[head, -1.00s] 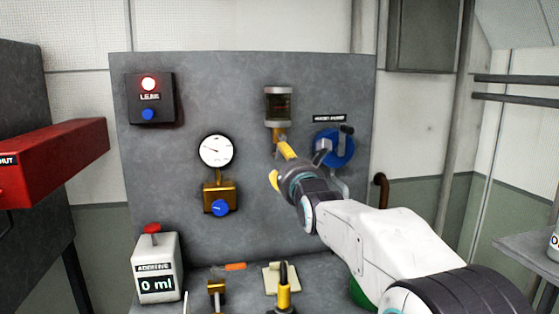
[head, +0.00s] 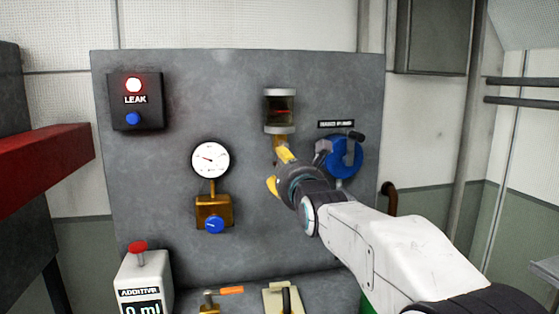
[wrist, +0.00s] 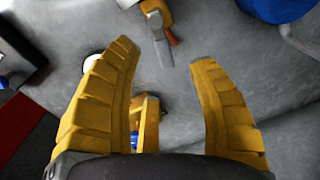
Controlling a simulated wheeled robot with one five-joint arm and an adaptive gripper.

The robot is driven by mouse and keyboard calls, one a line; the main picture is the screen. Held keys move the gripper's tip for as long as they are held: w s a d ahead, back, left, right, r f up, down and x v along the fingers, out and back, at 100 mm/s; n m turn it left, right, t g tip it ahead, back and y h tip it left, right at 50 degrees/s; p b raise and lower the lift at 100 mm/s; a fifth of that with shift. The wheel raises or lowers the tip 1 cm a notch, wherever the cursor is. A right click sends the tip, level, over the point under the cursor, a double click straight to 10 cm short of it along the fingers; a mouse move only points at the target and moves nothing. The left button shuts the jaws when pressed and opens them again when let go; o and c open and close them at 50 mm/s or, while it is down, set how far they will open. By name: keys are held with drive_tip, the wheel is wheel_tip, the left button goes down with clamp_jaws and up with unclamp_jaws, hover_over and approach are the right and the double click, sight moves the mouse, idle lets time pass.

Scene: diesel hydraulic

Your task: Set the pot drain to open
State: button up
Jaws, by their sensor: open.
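A glass pot (head: 280,110) with metal end caps hangs on the grey board. A brass drain fitting (head: 277,142) sits below it, partly hidden by my gripper. In the wrist view the brass fitting (wrist: 155,12) is at the top, with a grey and orange lever (wrist: 163,48) pointing down the picture toward the gap between the fingertips. No label shows which setting it is at. My gripper (head: 276,170), with yellow fingers, is open just below the fitting. In the wrist view my gripper (wrist: 166,54) has nothing clamped; contact with the lever cannot be told.
A blue hand pump wheel (head: 345,158) with a crank is close on the right. A gauge (head: 210,160) and brass regulator (head: 208,207) are left. The lit leak box (head: 137,101) is upper left. An orange-handled valve (head: 230,290) and additive bottle (head: 145,280) are below.

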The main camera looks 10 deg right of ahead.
sight(280, 163)
drive_tip(key=shift+w+f+p, duration=0.1)
drive_tip(key=shift+w+p, duration=0.65)
drive_tip(key=shift+w, duration=2)
drive_tip(key=shift+o, duration=0.2)
clamp_jaws()
